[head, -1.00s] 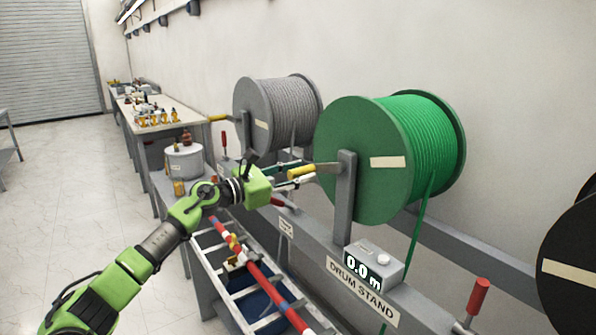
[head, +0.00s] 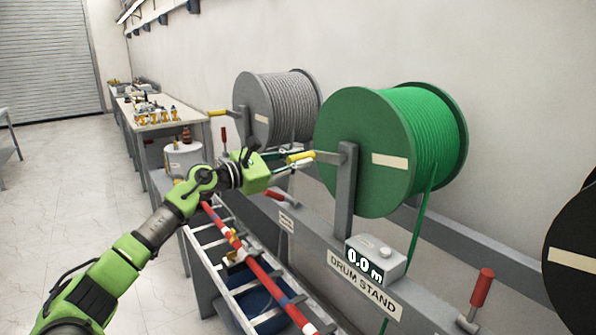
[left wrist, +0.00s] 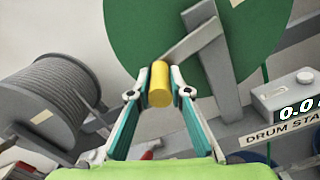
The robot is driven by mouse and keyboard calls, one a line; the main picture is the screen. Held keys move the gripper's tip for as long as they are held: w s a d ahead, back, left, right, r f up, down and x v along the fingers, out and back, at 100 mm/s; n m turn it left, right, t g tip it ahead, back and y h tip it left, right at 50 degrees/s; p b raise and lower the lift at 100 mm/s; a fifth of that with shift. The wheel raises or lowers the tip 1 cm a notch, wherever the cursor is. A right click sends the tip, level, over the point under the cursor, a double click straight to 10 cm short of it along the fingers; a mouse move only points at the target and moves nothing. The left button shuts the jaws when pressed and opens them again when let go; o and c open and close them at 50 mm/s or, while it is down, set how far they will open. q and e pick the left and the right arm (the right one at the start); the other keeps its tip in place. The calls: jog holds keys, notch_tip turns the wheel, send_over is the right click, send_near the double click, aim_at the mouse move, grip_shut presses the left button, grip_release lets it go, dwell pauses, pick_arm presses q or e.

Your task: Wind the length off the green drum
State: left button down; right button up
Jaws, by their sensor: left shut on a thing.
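The green drum (head: 366,150) sits on the drum stand, with green line hanging from its right side. Its crank has a yellow handle (head: 300,157) on the left side of the drum. My left gripper (head: 292,160) is at this handle. In the left wrist view the fingers (left wrist: 160,88) are shut on the yellow handle (left wrist: 159,84), one on each side. The length counter (head: 376,258) on the stand reads 0.0 m. My right gripper is not in view.
A grey drum (head: 277,108) with its own yellow handle stands behind to the left. A black drum (head: 575,255) is at the right edge. Red-handled levers (head: 481,287) line the stand. A ladder with a red-and-white pole (head: 262,272) lies in front, below my left arm.

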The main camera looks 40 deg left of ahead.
pick_arm(q)
jog(key=shift+a+r+m+b, duration=0.1)
jog(key=shift+r+m+b, duration=0.7)
jog(key=shift+m, duration=0.1)
jog(key=shift+r+m+b, duration=0.6)
jog(key=shift+r+m, duration=0.15)
jog(key=shift+m, duration=0.25)
jog(key=shift+s+d+r+m+b, duration=0.1)
jog(key=shift+r+m+b, duration=0.1)
jog(key=shift+r+m, duration=0.25)
jog(key=shift+d+r+m+b, duration=0.15)
jog(key=shift+r+m, duration=0.15)
jog(key=shift+m, duration=0.15)
jog(key=r+m, duration=0.2)
jog(key=shift+s+d+m+b, duration=0.2)
jog(key=shift+d+m+b, duration=0.2)
jog(key=s+d+r+m+b, duration=0.1)
jog(key=s+d+r+m, duration=0.1)
jog(key=d+m, duration=0.3)
jog(key=shift+d+r+m, duration=0.4)
jog(key=shift+r+m, duration=0.45)
jog(key=shift+m, duration=1.35)
